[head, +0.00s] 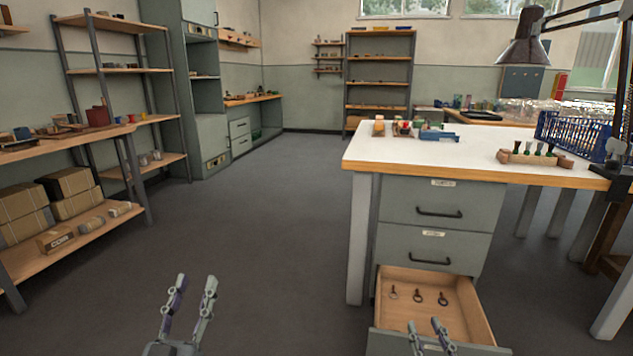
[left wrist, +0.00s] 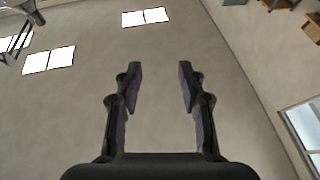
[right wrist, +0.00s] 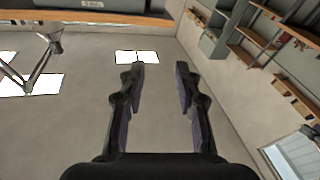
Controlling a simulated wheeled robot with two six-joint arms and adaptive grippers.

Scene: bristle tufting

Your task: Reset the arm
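My left gripper (head: 195,285) is at the lower left of the head view, raised over bare floor, with its fingers apart and nothing between them. In the left wrist view its fingers (left wrist: 158,75) are spread and empty. My right gripper (head: 425,328) shows at the bottom of the head view, in front of the open drawer (head: 455,315). In the right wrist view its fingers (right wrist: 158,75) are also spread and empty. The drawer holds a few small dark ring-ended tools (head: 418,297) lying in its tray.
The white-topped workbench (head: 450,155) stands at the right, carrying a brush block with tufts (head: 535,157), a blue crate (head: 575,135) and a lamp (head: 525,50). Shelves with boxes (head: 70,190) line the left. The floor (head: 260,220) between is clear.

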